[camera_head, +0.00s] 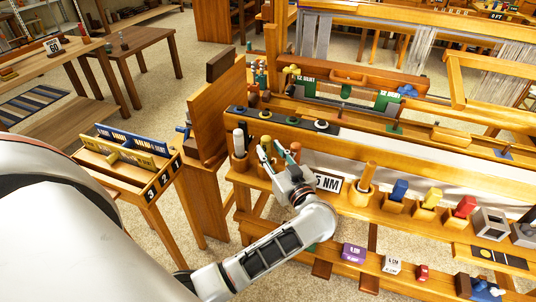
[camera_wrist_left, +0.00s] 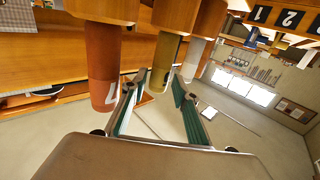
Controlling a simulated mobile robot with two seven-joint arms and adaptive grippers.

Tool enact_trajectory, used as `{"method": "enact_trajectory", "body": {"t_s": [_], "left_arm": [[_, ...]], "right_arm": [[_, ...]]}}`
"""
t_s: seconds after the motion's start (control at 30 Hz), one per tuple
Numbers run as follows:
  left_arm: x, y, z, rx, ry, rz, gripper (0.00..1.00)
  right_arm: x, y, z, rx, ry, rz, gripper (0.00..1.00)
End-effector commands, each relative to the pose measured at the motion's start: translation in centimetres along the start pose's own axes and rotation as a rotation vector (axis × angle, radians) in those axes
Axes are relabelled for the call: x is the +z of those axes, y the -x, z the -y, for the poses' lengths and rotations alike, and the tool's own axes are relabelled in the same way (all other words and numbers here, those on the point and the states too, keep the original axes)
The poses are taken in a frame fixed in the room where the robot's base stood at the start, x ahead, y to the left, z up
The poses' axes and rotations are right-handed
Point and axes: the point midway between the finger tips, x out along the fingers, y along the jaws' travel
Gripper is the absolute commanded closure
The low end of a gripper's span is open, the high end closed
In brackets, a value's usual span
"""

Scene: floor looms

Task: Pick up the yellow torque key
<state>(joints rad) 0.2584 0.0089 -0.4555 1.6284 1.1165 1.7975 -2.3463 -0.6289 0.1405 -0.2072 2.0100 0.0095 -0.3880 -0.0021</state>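The yellow torque key (camera_wrist_left: 163,65) shows in the left wrist view as an olive-yellow cylinder in a wooden holder, between an orange-red key (camera_wrist_left: 103,65) with a white mark and a white key (camera_wrist_left: 192,60). My left gripper (camera_wrist_left: 160,80) is open, with its teal-padded fingers spread to either side of the yellow key's end and gaps visible. In the head view the left gripper (camera_head: 270,151) is at the left end of the loom's shelf, beside the white key (camera_head: 239,141). It largely hides the yellow key there. My right gripper is not in view.
A thick orange peg (camera_head: 367,174) and blue (camera_head: 400,190), yellow (camera_head: 432,198) and red (camera_head: 465,206) blocks stand farther right. A tall wooden loom post (camera_head: 216,112) rises to the left.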

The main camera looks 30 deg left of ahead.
Motion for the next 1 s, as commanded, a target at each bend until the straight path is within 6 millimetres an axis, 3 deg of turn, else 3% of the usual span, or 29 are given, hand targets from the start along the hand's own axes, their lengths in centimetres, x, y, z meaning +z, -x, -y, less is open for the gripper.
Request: {"method": "enact_trajectory", "body": {"t_s": [0.2,0.5,0.63,1.0], "left_arm": [[0.2,-2.9,0.1,-0.001,-0.002,-0.002,0.71],[0.2,-3.4,0.1,-0.001,-0.001,-0.001,0.71],[0.2,-3.4,0.1,-0.001,-0.001,-0.001,1.0],[0.0,-3.4,0.0,-0.001,0.0,-0.002,1.0]], "right_arm": [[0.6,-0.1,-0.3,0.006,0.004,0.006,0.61],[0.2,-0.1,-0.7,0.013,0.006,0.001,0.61],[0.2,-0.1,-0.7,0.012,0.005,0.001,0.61],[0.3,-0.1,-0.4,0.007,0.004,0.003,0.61]]}}
